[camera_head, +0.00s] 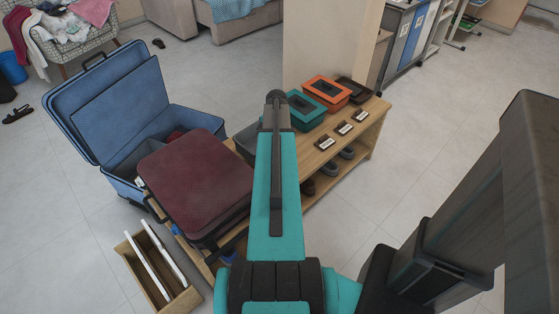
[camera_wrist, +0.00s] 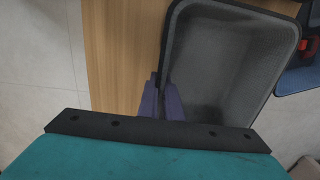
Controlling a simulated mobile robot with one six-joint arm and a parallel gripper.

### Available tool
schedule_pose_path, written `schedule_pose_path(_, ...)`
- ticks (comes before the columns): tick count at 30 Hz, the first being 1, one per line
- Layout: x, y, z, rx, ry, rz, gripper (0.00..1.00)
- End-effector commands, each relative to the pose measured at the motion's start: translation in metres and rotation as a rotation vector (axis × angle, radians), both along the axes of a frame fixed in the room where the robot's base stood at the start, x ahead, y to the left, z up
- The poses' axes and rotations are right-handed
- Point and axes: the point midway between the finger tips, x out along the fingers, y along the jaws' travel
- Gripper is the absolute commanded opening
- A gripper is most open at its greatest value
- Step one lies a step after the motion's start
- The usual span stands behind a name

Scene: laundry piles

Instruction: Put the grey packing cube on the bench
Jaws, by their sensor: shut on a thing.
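In the head view a small grey part of the cube (camera_head: 244,143) shows left of my arm, which hides the rest and the fingertips. The wooden bench (camera_head: 357,129) runs diagonally across the middle; its top (camera_wrist: 122,50) lies beneath and left of the cube in the wrist view. I cannot tell whether the cube touches it.
A teal box (camera_head: 306,112), an orange box (camera_head: 327,92) and a dark box (camera_head: 354,89) stand on the bench behind small label cards (camera_head: 343,128). A maroon suitcase (camera_head: 195,183) lies at its near end. An open blue suitcase (camera_head: 115,112) stands left. Shoes sit underneath.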

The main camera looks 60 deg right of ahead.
Motion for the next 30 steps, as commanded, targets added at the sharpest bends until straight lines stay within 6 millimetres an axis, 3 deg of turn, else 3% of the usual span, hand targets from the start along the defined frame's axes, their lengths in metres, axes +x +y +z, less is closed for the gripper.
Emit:
schedule_pose_path(9, -0.028, 0.019, -0.002, -0.001, -0.001, -0.001, 0.0)
schedule_pose_path(23, -0.031, 0.019, -0.005, -0.001, -0.001, -0.002, 0.0)
schedule_pose_path(30, -0.031, 0.019, -0.027, 0.0, 0.0, -0.003, 0.0)
